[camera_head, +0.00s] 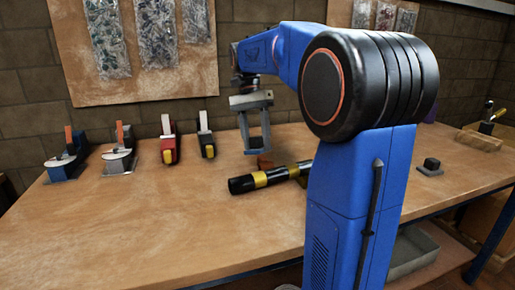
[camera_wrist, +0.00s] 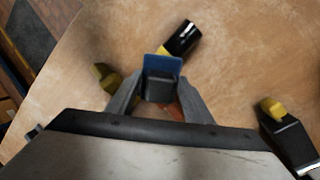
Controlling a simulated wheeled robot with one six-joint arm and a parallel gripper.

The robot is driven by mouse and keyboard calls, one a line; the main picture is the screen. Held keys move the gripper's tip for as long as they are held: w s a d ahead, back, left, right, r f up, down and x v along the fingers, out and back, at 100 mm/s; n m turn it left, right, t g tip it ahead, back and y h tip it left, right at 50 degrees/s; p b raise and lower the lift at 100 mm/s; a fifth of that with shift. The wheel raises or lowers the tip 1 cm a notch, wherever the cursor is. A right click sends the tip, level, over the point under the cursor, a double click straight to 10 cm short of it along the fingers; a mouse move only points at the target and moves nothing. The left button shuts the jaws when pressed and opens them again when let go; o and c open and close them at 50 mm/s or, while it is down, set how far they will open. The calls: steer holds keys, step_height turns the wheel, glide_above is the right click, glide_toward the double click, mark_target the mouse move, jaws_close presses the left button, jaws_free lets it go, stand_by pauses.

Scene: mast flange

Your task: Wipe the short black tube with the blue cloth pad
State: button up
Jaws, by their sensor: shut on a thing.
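The black tube with yellow bands (camera_head: 262,180) lies on the bench. Its right end is hidden behind my arm in the head view. A black end of it shows in the wrist view (camera_wrist: 184,38), just beyond the pad. My gripper (camera_head: 257,148) is above the bench, behind the tube in the head view. In the wrist view my gripper (camera_wrist: 157,98) is shut on the dark block of the blue cloth pad (camera_wrist: 161,66). The blue face points toward the tube and overlaps it in the picture. I cannot tell whether they touch.
A reddish-brown object (camera_head: 265,161) sits below my gripper. Red (camera_head: 169,147) and black (camera_head: 206,142) tools with yellow tips stand to the left, beside two orange-topped tools. A small black block (camera_head: 431,166) sits at right. The bench's front left (camera_head: 130,230) is clear.

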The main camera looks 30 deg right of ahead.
steer(key=shift+r, duration=0.15)
steer(key=shift+v, duration=1.5)
